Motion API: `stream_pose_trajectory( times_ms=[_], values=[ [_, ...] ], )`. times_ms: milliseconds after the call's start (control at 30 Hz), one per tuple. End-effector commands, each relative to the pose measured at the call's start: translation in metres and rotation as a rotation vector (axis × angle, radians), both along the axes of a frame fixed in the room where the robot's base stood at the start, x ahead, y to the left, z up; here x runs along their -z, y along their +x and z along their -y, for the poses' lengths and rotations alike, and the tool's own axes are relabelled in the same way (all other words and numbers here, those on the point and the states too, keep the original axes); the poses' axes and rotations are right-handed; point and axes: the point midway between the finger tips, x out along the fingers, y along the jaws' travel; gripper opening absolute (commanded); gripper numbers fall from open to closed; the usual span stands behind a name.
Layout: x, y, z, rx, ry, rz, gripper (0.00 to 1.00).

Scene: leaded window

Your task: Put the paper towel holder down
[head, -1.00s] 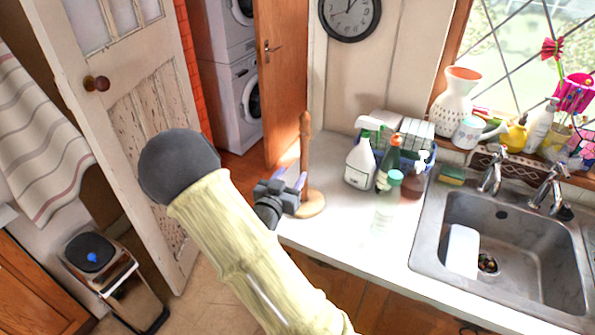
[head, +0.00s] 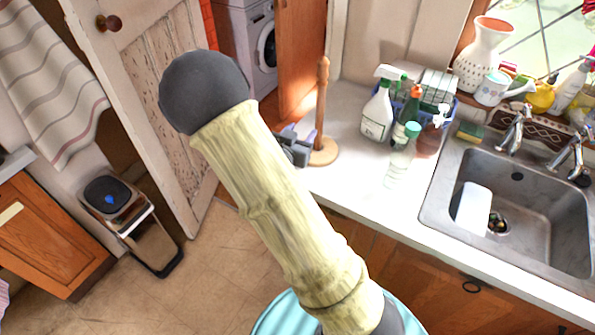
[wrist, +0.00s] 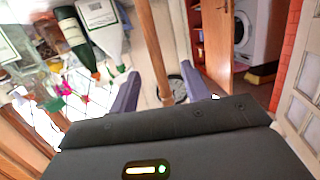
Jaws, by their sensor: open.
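The paper towel holder (head: 322,105) is a bare wooden post on a round wooden base. It stands upright on the left end of the white counter (head: 352,180). My gripper (head: 302,138) is just left of the post in the head view, partly hidden behind my arm. In the wrist view my gripper (wrist: 160,74) is open, with its two purple fingers apart. The holder's post (wrist: 152,40) shows in line with the gap between them, with clear space on both sides. The base is out of the wrist view.
Right of the holder stand a white spray bottle (head: 378,112), a clear bottle with a green cap (head: 402,155) and other bottles. The sink (head: 525,205) is farther right. An open wooden door (head: 300,55) is behind the holder.

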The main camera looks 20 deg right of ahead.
Motion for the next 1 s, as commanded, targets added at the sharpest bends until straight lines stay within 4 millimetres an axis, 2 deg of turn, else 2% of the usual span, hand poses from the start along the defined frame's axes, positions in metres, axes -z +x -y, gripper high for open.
stream_pose_trajectory(
  times_ms=[67,267,467,600,800,900,1000],
  values=[
    [0.009,-0.001,-0.005,-0.045,0.107,-0.077,0.47],
    [0.027,-0.019,-0.039,-0.230,0.353,-0.321,0.47],
    [0.025,-0.062,-0.075,-0.433,0.489,-0.577,0.47],
    [0.016,-0.106,-0.089,-0.562,0.511,-0.768,0.47],
    [0.003,-0.172,-0.090,-0.675,0.464,-1.025,0.47],
    [0.000,-0.189,-0.086,-0.692,0.441,-1.094,0.47],
    [-0.001,-0.195,-0.085,-0.696,0.433,-1.119,0.47]
  ],
)
